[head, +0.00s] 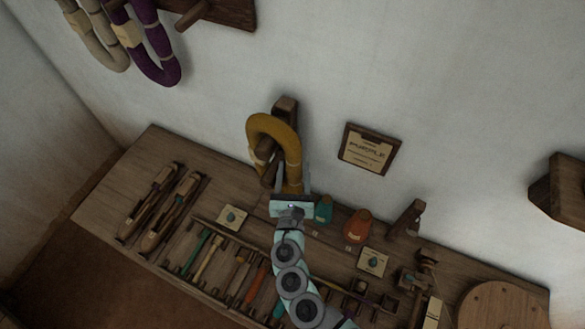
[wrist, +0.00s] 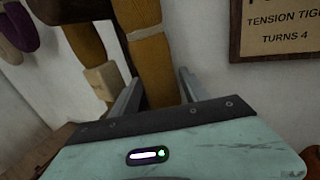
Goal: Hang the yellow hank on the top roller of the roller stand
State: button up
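The yellow hank (head: 291,168) is an upright loop in front of a dark wooden post (head: 286,107) at the wall. Brown wooden pegs or rollers (head: 265,149) show inside the loop; whether the hank rests on one is unclear. My gripper (head: 292,188) is at the lower part of the hank's right strand. The other strand, with a pale band, lies left of the fingers.
Purple (head: 150,45) and cream (head: 97,38) hanks hang at the upper left. The wooden bench (head: 120,180) below carries shuttles (head: 150,203), tools, a teal piece (head: 324,210) and an orange piece (head: 357,225). A framed sign (head: 369,149) is right of the post. Bare wall lies between.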

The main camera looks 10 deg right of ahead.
jog(key=shift+o, duration=1.4)
jog(key=shift+w+a+r, duration=0.1)
jog(key=shift+r, duration=0.1)
jog(key=s+a, duration=0.1)
jog(key=s, duration=0.9)
jog(key=shift+s+a, duration=0.4)
